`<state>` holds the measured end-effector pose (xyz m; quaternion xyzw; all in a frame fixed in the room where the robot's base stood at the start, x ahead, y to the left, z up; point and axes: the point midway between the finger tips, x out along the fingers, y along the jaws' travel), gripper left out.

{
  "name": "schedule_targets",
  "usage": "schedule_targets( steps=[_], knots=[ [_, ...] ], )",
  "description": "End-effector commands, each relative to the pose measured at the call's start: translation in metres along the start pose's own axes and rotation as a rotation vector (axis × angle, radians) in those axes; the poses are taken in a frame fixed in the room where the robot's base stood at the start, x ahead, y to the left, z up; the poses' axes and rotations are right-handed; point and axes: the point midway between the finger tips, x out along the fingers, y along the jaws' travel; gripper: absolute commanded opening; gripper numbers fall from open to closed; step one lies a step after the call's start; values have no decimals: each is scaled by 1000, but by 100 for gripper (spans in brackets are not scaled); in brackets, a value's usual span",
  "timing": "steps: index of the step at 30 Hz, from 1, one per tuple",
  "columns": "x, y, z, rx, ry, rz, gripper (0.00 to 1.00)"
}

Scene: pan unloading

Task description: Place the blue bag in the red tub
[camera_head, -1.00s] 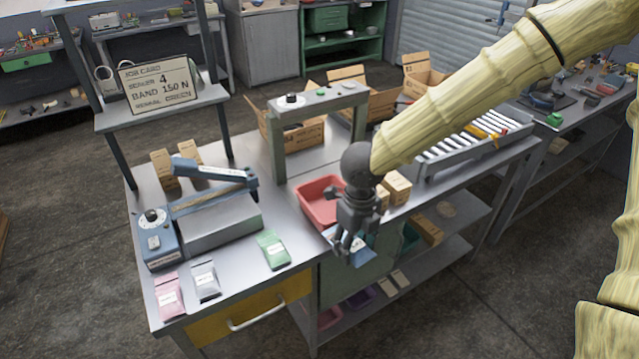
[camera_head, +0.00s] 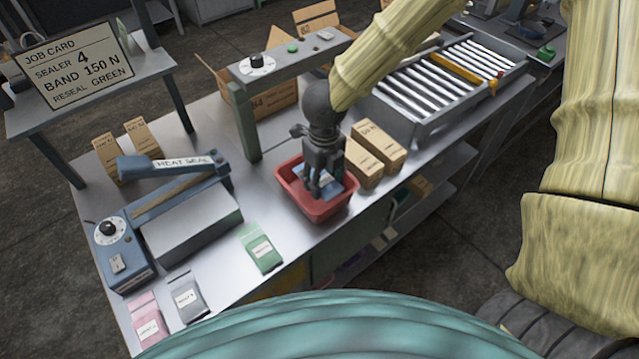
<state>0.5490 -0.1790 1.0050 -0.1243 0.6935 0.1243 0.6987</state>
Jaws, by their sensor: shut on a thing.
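The red tub (camera_head: 317,214) stands on the metal bench, right of the sealer. My gripper (camera_head: 318,194) points down over the tub, with its fingers inside the rim outline. It is shut on the blue bag (camera_head: 302,174), which shows partly behind and beside the fingers, within the tub's opening. The fingers hide part of the bag, and I cannot tell whether the bag touches the tub floor.
A green bag (camera_head: 261,249), a grey bag (camera_head: 187,298) and a pink bag (camera_head: 147,322) lie along the front edge. The blue heat sealer (camera_head: 125,245) is left. Small cartons (camera_head: 378,146) stand right of the tub, before a roller conveyor (camera_head: 445,85). A metal arch (camera_head: 245,120) stands behind.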

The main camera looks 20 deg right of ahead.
Motion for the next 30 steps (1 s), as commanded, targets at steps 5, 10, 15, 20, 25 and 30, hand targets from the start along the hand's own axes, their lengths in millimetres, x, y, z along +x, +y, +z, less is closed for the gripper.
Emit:
schedule_targets(
  steps=[5, 10, 15, 20, 25, 30],
  knots=[
    [21, -3, 7, 0, 7, 1, 27],
    [32, -4, 8, 3, 9, 3, 27],
    [52, -5, 7, 4, 10, 3, 27],
    [65, -5, 7, 4, 9, 3, 27],
    [67, -5, 7, 4, 7, 3, 27],
    [68, -5, 7, 5, 7, 3, 27]
  ],
)
